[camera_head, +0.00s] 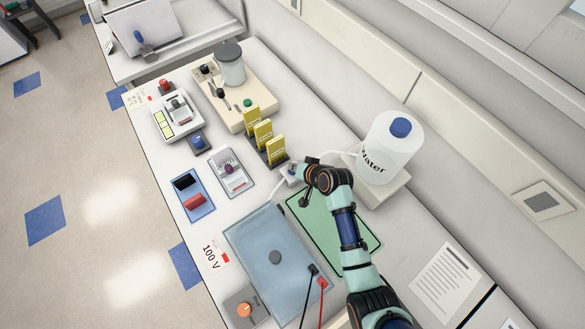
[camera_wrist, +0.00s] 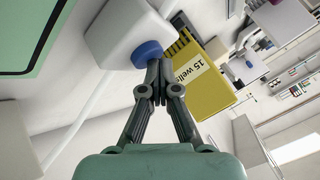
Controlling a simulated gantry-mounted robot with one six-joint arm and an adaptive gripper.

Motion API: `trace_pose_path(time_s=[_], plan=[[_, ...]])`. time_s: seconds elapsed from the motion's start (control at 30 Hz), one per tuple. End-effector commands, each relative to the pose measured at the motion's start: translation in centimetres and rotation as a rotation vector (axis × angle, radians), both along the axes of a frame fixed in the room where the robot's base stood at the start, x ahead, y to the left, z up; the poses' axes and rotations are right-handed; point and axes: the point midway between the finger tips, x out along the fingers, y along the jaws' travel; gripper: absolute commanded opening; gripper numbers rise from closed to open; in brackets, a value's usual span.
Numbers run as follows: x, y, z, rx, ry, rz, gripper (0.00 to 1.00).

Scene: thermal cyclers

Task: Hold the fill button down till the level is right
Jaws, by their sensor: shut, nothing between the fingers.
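A blue button (camera_wrist: 147,53) sits on a small white box (camera_wrist: 122,32) in the wrist view. The box also shows in the head view (camera_head: 288,180), mostly behind my arm's end. My gripper (camera_wrist: 156,64) is shut and empty, with its fingertips at the button's edge. I cannot tell whether the button is pressed. A white Water bottle (camera_head: 384,152) with a blue cap stands behind, and a pale tube leads from it toward the box. Another tube runs from the box to a bluish lidded tank (camera_head: 262,238) in front. The liquid level inside the tank cannot be made out.
Yellow cards (camera_head: 264,134), one marked "15 wells" in the wrist view (camera_wrist: 205,75), stand close beyond the box. A green mat (camera_head: 325,222) lies under my arm. Black and red leads (camera_head: 322,284) come off the tank. A power device (camera_head: 178,117) stands at the far left.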

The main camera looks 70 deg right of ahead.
Motion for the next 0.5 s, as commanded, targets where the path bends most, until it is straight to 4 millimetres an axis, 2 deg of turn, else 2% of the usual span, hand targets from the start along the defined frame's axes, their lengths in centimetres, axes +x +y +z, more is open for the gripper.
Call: trace_pose_path(time_s=[0.3,0.5], plan=[[0.0,0.0,1.8,0.001,0.001,0.000,0.00],[0.0,0.0,1.7,0.001,0.000,0.001,0.00]])
